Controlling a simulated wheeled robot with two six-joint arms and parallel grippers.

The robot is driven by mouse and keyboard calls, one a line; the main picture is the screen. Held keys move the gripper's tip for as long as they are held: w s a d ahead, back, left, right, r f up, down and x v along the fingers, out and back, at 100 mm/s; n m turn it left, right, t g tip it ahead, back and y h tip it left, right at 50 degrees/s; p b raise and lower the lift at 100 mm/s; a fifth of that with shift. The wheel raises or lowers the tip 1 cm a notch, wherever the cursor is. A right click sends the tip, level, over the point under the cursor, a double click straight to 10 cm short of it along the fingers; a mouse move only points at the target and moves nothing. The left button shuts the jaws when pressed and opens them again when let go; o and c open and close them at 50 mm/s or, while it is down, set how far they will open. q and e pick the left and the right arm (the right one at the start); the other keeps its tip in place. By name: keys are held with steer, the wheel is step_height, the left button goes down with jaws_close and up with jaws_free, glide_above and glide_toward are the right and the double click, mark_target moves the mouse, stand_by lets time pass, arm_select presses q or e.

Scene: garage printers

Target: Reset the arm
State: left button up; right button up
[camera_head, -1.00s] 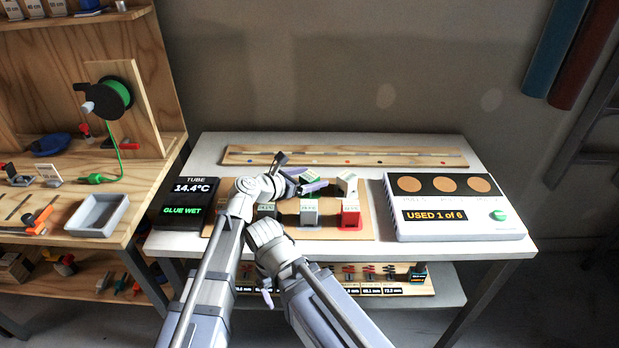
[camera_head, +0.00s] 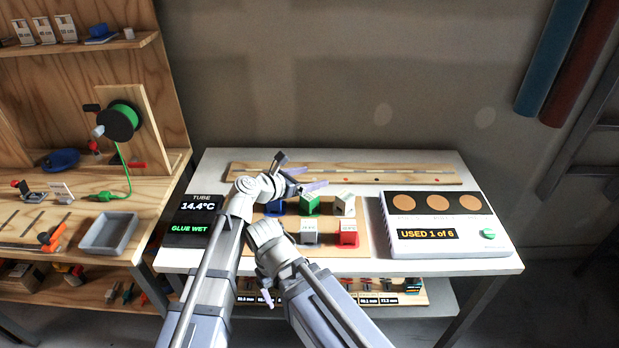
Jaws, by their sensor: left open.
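My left arm comes in from the lower left and bends at the wrist above the table. My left gripper (camera_head: 297,174) is open and appears empty, above the back-left part of the wooden board (camera_head: 362,246). My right arm (camera_head: 330,310) crosses the lower middle and folds back at its elbow. A small lavender piece, possibly a finger of my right gripper (camera_head: 267,299), shows below it; the jaws cannot be made out. On the board stand small blocks: blue (camera_head: 274,208), green (camera_head: 310,204), white (camera_head: 344,204), grey (camera_head: 308,232) and red (camera_head: 347,234). My arms hide the board's left part.
A dark panel reading "14.4°C, GLUE WET" (camera_head: 190,215) lies at the white table's left. A white box reading "USED 1 of 6" (camera_head: 440,250) is at the right. A long wooden strip (camera_head: 400,175) lies behind. The left workbench holds a grey tray (camera_head: 108,234) and a green spool (camera_head: 122,118).

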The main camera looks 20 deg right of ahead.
mark_target(304, 200)
arm_select(q)
step_height(304, 200, up, 3)
steer(key=shift+f+p, duration=0.2)
steer(key=shift+p, duration=0.6)
arm_select(e)
step_height(304, 200, up, 3)
steer(key=shift+f, duration=0.2)
arm_select(q)
steer(key=shift+f, duration=0.1)
arm_select(e)
steer(key=shift+f, duration=0.15)
arm_select(q)
step_height(304, 200, down, 10)
steer(key=b, duration=1)
arm_select(e)
step_height(304, 200, down, 10)
arm_select(q)
steer(key=shift+r, duration=0.2)
arm_select(e)
steer(key=shift+r, duration=0.25)
